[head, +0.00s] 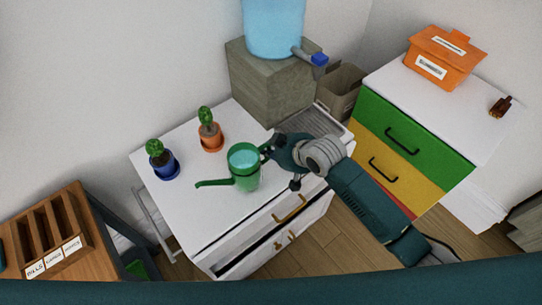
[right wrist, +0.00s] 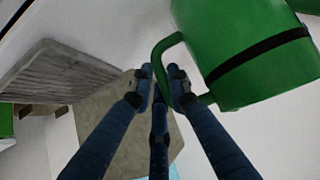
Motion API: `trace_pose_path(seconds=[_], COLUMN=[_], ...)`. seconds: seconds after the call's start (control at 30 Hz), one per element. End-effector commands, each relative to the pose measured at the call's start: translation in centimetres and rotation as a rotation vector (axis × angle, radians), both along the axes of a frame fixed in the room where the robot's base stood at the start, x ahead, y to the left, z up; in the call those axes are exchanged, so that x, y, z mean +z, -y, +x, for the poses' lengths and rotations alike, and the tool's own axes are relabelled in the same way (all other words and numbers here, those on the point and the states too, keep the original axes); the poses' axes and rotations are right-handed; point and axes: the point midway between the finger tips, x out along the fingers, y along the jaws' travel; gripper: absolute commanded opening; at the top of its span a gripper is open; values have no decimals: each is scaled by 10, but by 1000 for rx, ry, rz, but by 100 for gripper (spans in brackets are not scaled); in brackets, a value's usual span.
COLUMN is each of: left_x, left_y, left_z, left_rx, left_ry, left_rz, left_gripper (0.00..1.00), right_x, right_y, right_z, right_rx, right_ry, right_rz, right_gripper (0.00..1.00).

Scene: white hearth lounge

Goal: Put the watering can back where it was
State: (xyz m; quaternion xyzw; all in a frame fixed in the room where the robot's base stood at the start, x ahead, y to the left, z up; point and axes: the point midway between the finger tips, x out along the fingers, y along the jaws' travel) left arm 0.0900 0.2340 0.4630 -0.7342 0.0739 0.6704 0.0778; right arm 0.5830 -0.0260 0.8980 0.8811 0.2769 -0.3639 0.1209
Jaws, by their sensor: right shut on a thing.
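The green watering can (head: 246,181) has light blue water inside and its spout points left. It is upright at the front middle of the white cabinet top (head: 205,215); I cannot tell whether its base touches the surface. My right gripper (head: 268,151) comes from the right and is shut on the can's handle. In the right wrist view the fingers (right wrist: 162,82) close around the handle of the can (right wrist: 245,45), which fills the upper right. My left gripper is not in view.
A potted cactus in a blue pot (head: 165,166) and one in an orange pot (head: 211,139) stand left of the can. Behind is a stone block (head: 270,85) with a blue water tank (head: 274,28) and tap. A slatted grey tray (head: 318,120) lies right of the block.

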Motion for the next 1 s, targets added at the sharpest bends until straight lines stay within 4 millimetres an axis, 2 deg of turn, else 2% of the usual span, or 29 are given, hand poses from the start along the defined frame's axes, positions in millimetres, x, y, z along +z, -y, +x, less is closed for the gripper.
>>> trace_pose_path(seconds=[0.3,0.73,0.77,0.83,1.0], left_x=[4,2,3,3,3], left_y=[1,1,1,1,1], left_z=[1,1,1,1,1], left_rx=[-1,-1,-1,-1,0], left_ry=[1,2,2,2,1], left_rz=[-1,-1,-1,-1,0], left_gripper=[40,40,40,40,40], right_x=[-36,-42,-45,-44,-44], right_y=[-1,-2,0,0,0], right_z=[0,1,-1,-1,-1], right_rx=[-1,0,1,1,1], right_ry=[2,4,-1,-1,-2], right_rz=[6,6,0,0,-1], right_gripper=[0,0,20,34,35])
